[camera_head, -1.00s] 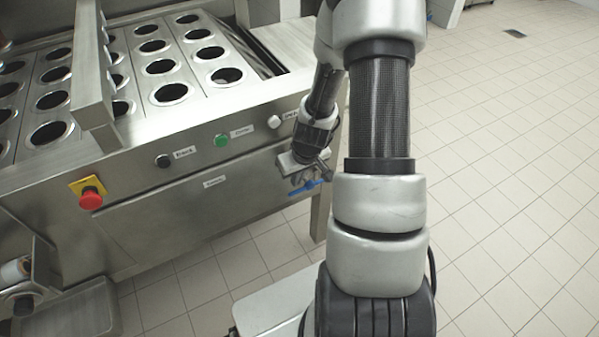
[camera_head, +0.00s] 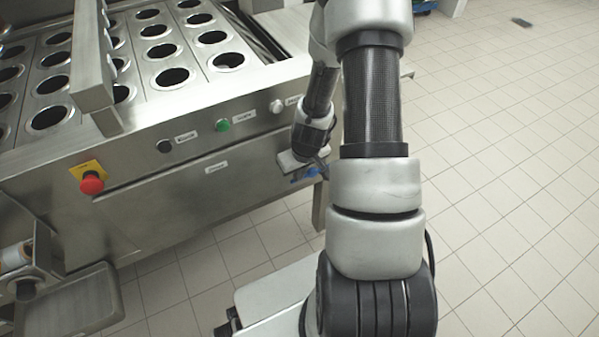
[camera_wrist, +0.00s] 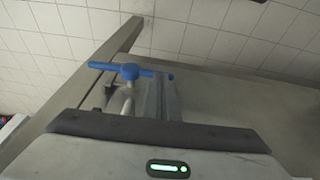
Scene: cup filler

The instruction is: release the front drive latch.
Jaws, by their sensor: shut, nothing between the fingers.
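A blue T-shaped handle (camera_wrist: 130,71), which I take to be the front drive latch, sits on a metal stem in the wrist view. In the head view its blue part (camera_head: 303,176) shows low at the right end of the machine front, partly hidden by my arm. My gripper (camera_wrist: 163,92) is shut and empty. Its fingers are close to the handle, on its right in the wrist view, and overlap the handle's right arm there. I cannot tell whether they touch. In the head view my gripper (camera_head: 320,165) is small and partly hidden.
The steel cup filler (camera_head: 135,200) with several round holes fills the left. Its front carries a red emergency button (camera_head: 92,183), a black button (camera_head: 164,146), a green button (camera_head: 222,125) and a white button (camera_head: 276,106).

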